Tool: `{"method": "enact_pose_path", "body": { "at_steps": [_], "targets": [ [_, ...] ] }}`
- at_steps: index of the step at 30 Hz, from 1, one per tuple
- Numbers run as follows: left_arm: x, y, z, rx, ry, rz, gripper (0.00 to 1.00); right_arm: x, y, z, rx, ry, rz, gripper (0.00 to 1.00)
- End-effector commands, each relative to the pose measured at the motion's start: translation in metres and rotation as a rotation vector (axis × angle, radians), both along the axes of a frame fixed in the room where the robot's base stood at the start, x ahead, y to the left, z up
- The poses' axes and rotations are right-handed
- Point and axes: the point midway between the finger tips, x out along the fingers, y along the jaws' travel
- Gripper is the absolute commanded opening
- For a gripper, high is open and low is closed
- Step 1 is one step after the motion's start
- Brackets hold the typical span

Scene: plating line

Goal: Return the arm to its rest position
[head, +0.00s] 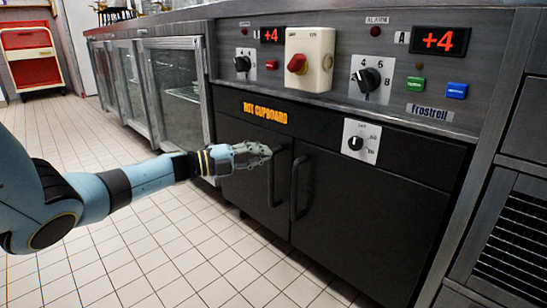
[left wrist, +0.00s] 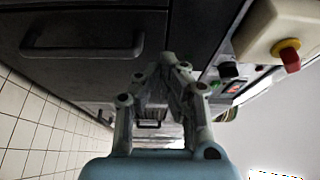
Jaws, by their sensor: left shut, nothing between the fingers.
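My left arm (head: 120,185) is light blue with black bands and comes in from the left in the head view, stretched towards the hot cupboard. Its left gripper (head: 268,150) is shut and empty in front of the black cupboard doors (head: 375,215), close to the upper end of the left door handle; I cannot tell whether it touches. In the left wrist view the fingers (left wrist: 172,58) are closed together at the tips. A door handle (left wrist: 82,52) shows at the upper left there. My right gripper is in neither view.
The control panel (head: 350,55) above the doors carries knobs, a red switch and buttons. Glass-door fridges (head: 178,85) stand to the left. A red and white cart (head: 30,58) stands at the far left. The tiled floor (head: 120,255) is clear.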

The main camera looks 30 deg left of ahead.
Motion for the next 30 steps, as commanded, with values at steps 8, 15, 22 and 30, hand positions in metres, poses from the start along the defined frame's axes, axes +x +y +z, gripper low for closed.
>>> {"method": "enact_pose_path", "body": {
  "at_steps": [8, 15, 22, 30],
  "targets": [
    [-0.002, 0.053, -0.005, 0.001, 0.005, 0.002, 0.0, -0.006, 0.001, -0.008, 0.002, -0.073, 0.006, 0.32],
    [-0.002, 0.066, -0.003, 0.0, 0.003, 0.001, 0.0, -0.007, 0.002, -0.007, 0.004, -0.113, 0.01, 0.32],
    [-0.013, 0.066, -0.017, -0.002, 0.03, 0.001, 0.0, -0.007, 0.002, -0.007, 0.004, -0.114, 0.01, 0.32],
    [-0.127, 0.003, -0.144, -0.096, 0.25, -0.047, 0.0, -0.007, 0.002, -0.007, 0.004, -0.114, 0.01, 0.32]
  ]
}}
